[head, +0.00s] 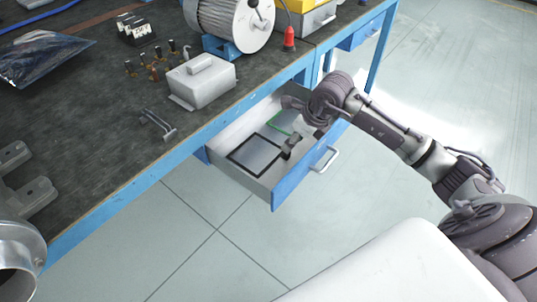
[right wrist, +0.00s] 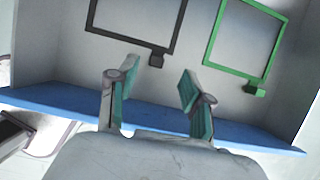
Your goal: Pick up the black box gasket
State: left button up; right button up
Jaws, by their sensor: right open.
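The black box gasket (right wrist: 128,38) is a thin rectangular black frame with a small tab, lying flat in the open drawer. It also shows in the head view (head: 242,143). In the right wrist view it is ahead of my right gripper (right wrist: 158,84), whose two teal-padded fingers are apart with nothing between them. In the head view my right gripper (head: 289,147) reaches into the drawer, at the gasket's right corner; I cannot tell whether it touches. My left gripper is not in view.
A similar green frame (right wrist: 210,37) lies beside the black one in the drawer. The drawer's blue front (right wrist: 75,108) stands up close under my right gripper. The bench (head: 100,130) above the drawer bears a grey box (head: 203,85), a motor (head: 228,20) and small parts.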

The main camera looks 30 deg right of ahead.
jog(key=x, duration=0.5)
jog(key=shift+s+f+b, duration=0.1)
jog(key=shift+s+b, duration=0.1)
jog(key=shift+b, duration=0.15)
jog(key=shift+w+a+f, duration=0.1)
jog(key=shift+f, duration=0.15)
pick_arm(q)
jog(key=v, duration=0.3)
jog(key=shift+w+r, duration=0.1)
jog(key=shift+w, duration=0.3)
pick_arm(e)
jog(key=shift+c, duration=0.3)
jog(key=c, duration=0.9)
